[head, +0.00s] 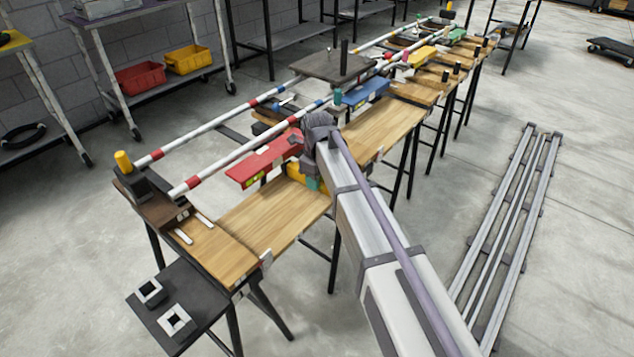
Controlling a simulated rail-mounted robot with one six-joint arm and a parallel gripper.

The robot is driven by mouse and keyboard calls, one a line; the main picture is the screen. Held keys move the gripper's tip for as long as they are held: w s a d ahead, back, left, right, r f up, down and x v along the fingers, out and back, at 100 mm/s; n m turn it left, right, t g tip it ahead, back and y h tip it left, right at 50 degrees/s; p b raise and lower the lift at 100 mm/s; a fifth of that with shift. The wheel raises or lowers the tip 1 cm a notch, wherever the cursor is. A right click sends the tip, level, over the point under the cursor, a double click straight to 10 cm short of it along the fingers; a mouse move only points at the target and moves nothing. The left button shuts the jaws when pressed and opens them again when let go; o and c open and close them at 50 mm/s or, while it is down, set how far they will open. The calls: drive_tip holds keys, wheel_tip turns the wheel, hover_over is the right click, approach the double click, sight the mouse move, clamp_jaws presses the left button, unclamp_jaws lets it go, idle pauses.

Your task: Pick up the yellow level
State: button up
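A yellow block-like piece (294,171) shows at the wooden bench edge, mostly hidden behind the end of my arm. A longer yellow piece (422,56) lies farther along the row of benches. I cannot tell for certain which of them is the yellow level. My gripper (312,172) is at the near yellow piece, beside the red level. Its fingers are hidden or too small to make out, so I cannot tell whether it is open or holding anything.
A red level (264,160) lies left of my gripper, and a blue level (366,92) lies beyond it. Red-and-white striped rails (240,150) run along the benches. A dark plate (332,67) sits over them. Metal rails (508,230) lie on the floor at right.

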drive_tip(key=c, duration=0.6)
drive_tip(key=shift+r, duration=0.1)
